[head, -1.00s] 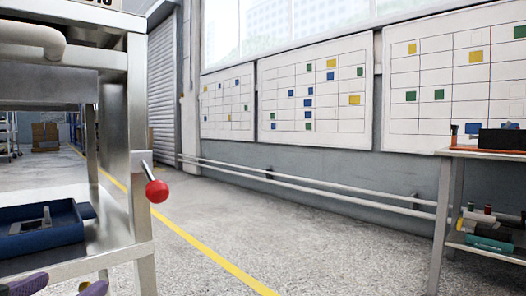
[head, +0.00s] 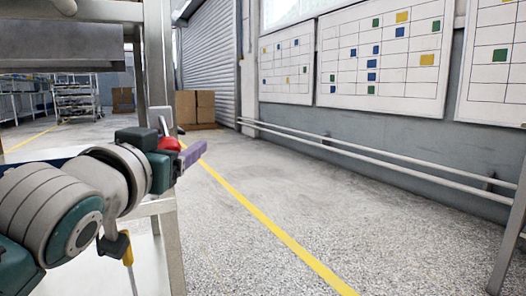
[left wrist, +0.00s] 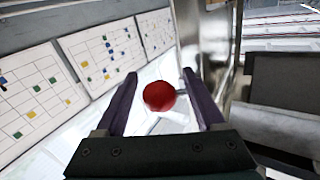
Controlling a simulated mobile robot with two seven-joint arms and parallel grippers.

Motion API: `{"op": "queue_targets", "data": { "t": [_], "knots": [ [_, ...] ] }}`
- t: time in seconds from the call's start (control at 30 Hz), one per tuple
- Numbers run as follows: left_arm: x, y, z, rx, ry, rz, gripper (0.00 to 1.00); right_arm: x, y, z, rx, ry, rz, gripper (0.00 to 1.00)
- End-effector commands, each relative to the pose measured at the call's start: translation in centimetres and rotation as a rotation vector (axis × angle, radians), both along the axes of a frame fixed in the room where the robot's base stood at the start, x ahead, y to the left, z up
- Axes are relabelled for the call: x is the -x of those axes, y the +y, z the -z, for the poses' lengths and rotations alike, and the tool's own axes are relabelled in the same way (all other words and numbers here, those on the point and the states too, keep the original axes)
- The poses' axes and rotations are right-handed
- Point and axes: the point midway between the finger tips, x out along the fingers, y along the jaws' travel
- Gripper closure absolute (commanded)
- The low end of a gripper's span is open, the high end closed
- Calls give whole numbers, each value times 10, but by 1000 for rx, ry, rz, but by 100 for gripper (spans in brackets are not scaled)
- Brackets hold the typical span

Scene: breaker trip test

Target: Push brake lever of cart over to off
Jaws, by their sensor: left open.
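The brake lever's red ball knob (head: 169,144) shows beside the cart's metal post (head: 159,60), partly hidden behind my left gripper (head: 188,150). In the left wrist view the red knob (left wrist: 159,96) sits between the two purple fingers of my left gripper (left wrist: 160,78), with a visible gap on each side. The fingers are spread open and hold nothing. A short stretch of the lever's rod shows right of the knob. My right gripper is not in view.
The cart's frame (head: 165,245) stands close on the left. Cardboard boxes (head: 195,107) and a rack (head: 77,98) stand far back. A wall with boards (head: 380,60) and rails runs along the right. The floor between is clear.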

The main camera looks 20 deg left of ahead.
Motion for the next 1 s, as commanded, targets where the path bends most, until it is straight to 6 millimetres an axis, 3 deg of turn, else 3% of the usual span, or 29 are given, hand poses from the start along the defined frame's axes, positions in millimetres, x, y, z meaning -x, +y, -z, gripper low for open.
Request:
{"op": "queue_targets", "data": {
  "t": [0.4,1.0],
  "knots": [
    [-10,3,-1,0,0,0,29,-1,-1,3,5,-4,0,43],
    [-9,2,-1,-1,0,0,95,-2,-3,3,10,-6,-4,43]
  ]
}}
